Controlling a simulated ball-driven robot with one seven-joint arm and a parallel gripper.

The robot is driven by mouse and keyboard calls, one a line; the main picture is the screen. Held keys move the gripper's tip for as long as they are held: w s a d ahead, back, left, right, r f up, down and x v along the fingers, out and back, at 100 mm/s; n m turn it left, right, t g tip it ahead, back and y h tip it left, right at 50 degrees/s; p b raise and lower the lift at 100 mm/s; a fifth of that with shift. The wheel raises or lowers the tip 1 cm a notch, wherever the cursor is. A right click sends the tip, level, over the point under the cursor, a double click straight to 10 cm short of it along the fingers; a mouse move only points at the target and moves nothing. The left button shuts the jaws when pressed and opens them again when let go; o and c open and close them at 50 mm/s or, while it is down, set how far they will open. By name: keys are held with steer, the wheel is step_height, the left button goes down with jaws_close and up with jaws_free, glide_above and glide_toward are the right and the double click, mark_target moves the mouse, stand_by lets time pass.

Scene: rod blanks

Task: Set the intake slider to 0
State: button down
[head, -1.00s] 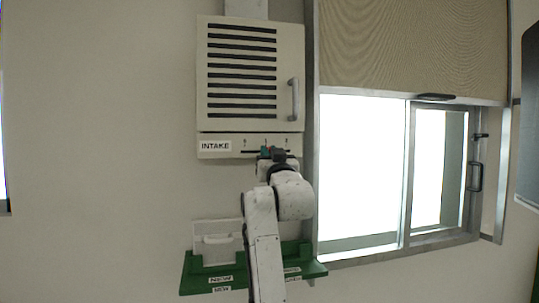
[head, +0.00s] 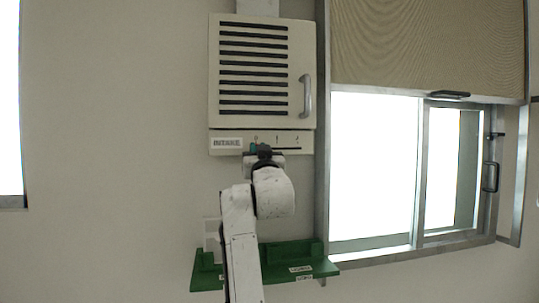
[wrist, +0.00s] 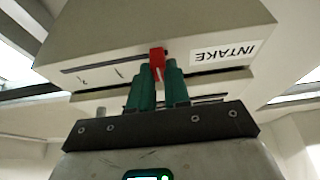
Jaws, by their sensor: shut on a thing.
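The intake panel (head: 220,151) is a beige strip under the vented cabinet, with an INTAKE label (head: 227,142) at its left. A dark slot with several marks runs to the right of the label. The red slider knob (wrist: 157,58) stands in the slot in the wrist view, at the end close to the label (wrist: 226,51). My gripper (wrist: 158,72) has green fingers on both sides of the knob and is shut on it. In the head view my gripper (head: 261,149) is at about the leftmost mark and hides the knob. The mark behind the knob is hidden in the wrist view.
The cabinet (head: 213,75) above has dark slats and a handle (head: 306,95). A green shelf (head: 290,262) with labels is below, with a pale item (head: 212,238) partly behind my arm. A framed window (head: 372,170) with a blind (head: 425,50) is at the right.

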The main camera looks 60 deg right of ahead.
steer(key=shift+w+a, duration=0.15)
steer(key=shift+w, duration=0.05)
steer(key=c, duration=1.1)
jaws_free()
steer(key=shift+a, duration=0.1)
steer(key=b+v, duration=0.3)
steer(key=v, duration=0.7)
steer(key=shift+s+a+f, duration=0.15)
steer(key=shift+s+a, duration=0.05)
steer(key=shift+s, duration=0.05)
